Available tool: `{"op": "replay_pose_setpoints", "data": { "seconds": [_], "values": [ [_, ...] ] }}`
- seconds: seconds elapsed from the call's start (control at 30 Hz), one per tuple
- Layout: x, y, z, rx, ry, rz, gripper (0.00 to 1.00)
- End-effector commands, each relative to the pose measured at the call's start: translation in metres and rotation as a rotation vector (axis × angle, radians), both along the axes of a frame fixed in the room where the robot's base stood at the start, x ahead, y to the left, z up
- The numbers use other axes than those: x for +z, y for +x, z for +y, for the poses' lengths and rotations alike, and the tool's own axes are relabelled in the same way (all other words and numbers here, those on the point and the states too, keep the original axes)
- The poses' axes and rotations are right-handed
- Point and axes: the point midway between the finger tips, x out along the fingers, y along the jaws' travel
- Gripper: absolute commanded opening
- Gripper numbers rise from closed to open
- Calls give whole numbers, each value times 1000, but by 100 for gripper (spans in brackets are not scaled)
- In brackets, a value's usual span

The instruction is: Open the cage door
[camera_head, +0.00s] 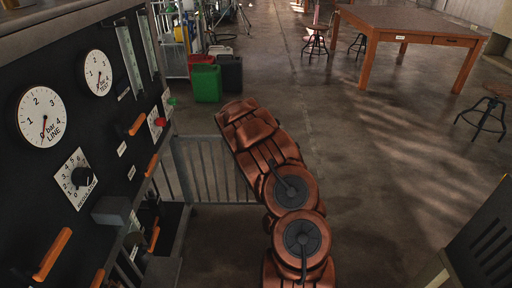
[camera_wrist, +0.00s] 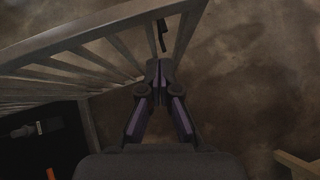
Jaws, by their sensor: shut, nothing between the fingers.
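The cage door (camera_head: 207,172) is a grey barred gate beside the panel's right end in the head view, partly hidden by my arm. Its bars fill the upper left of the wrist view, where the top rail (camera_wrist: 95,32) slants across. A small dark bar (camera_wrist: 162,36), possibly a handle or latch, shows at its right part. My gripper (camera_wrist: 160,66) is shut and empty, its fingertips just below that bar in the wrist picture. I cannot tell whether they touch the door. The gripper is hidden in the head view. I cannot tell whether the door is latched.
A black panel (camera_head: 60,175) with gauges, a knob and orange-handled levers stands at the left. A wooden table (camera_head: 420,22) and stools are at the upper right. Open floor lies right of my arm.

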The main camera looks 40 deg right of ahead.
Motion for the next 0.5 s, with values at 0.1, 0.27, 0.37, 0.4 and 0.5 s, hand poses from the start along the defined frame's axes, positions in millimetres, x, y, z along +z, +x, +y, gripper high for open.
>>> {"op": "replay_pose_setpoints", "data": {
  "seconds": [0.1, 0.27, 0.37, 0.4, 0.5],
  "values": [
    [11, -5, 6, 2, -2, -2, 0],
    [22, -15, 15, 1, -1, -1, 0],
    [31, -20, 21, 1, -2, -2, 0],
    [35, -22, 23, 1, -3, -2, 0],
    [42, -29, 28, -1, -2, 1, 0]
  ]
}}
